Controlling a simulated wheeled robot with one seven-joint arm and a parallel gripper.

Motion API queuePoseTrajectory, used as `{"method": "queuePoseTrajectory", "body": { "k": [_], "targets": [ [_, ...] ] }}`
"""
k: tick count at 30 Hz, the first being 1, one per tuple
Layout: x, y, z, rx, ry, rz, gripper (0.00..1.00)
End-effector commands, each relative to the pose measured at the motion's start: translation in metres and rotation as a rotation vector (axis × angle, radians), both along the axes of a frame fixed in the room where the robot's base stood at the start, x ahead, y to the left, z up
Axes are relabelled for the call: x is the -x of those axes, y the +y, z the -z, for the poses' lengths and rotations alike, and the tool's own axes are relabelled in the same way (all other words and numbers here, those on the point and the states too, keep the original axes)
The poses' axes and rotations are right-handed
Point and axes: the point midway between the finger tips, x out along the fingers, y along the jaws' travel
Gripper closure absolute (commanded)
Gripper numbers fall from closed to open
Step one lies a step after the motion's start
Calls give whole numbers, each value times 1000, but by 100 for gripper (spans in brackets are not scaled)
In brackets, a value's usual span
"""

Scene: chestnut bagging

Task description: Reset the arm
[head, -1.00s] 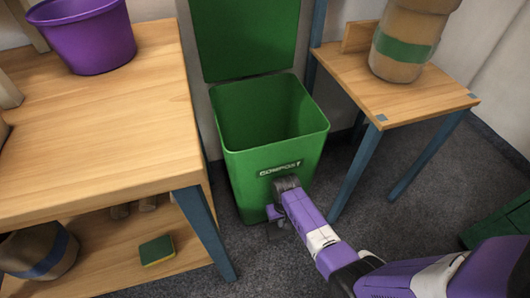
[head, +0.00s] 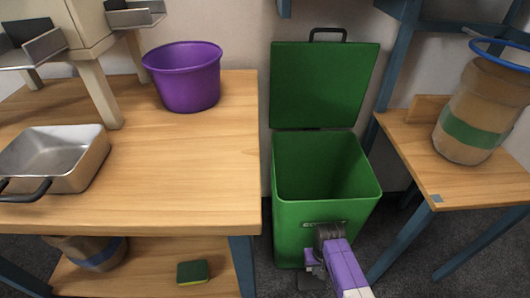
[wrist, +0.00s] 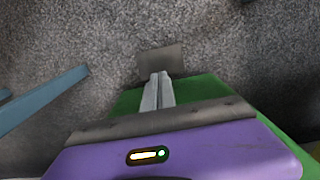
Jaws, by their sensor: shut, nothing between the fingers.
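My purple arm reaches up from the bottom of the head view. My gripper (head: 312,278) is low in front of the green compost bin (head: 327,235), near its front wall. In the wrist view my gripper (wrist: 164,76) points down toward the grey carpet, its fingers together and empty. Part of the bin's green wall (wrist: 205,92) shows behind the fingers. The bin's lid stands open against the wall. I cannot tell whether the gripper touches the bin.
A wooden table (head: 190,150) on the left holds a purple bucket (head: 186,80) and a metal pan (head: 55,155). A sponge (head: 193,271) lies on its lower shelf. A right-hand table (head: 410,150) carries a sack with a green band (head: 470,115). Blue table legs flank the bin.

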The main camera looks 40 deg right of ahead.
Motion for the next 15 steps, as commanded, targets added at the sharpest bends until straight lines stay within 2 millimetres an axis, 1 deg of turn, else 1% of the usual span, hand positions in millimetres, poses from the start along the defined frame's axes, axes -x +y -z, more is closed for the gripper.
{"method": "queuePoseTrajectory", "body": {
  "k": [5,8,11,15],
  "targets": [
    [0,0,0,0,0,0,100],
    [4,1,2,9,-7,-6,100],
    [15,5,7,39,-39,-27,100],
    [40,16,11,121,-137,-91,100]
  ]
}}
